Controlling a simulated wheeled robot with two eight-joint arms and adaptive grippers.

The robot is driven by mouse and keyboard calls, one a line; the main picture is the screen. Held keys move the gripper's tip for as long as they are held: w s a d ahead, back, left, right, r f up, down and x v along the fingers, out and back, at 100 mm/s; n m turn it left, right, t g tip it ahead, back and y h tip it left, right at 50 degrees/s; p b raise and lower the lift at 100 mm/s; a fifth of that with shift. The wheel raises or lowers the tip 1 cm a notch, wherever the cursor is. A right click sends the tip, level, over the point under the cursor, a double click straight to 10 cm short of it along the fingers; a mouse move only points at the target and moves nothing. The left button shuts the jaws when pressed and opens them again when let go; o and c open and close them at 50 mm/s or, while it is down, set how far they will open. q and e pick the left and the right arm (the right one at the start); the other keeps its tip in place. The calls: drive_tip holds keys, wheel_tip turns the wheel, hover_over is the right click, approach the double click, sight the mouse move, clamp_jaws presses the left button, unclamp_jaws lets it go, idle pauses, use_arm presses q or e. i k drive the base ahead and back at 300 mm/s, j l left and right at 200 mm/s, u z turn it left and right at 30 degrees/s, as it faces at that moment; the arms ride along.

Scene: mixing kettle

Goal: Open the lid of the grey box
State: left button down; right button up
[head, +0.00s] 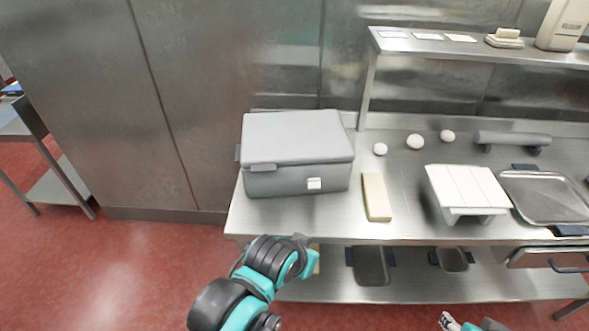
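The grey box (290,180) stands at the left end of the steel table.
Right of the box lie a beige block (376,196), a white slatted stand (467,190) and a metal tray (546,196). Several white balls (415,142) and a grey roller (512,138) lie behind. A raised shelf (480,50) spans the back. Open floor (130,270) lies left.

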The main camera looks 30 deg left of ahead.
sight(271, 141)
drive_tip(key=l+u, duration=0.15)
drive_tip(key=u, duration=0.3)
drive_tip(key=i+l+u, duration=0.1)
drive_tip(key=u, duration=0.35)
drive_tip(key=l, duration=0.1)
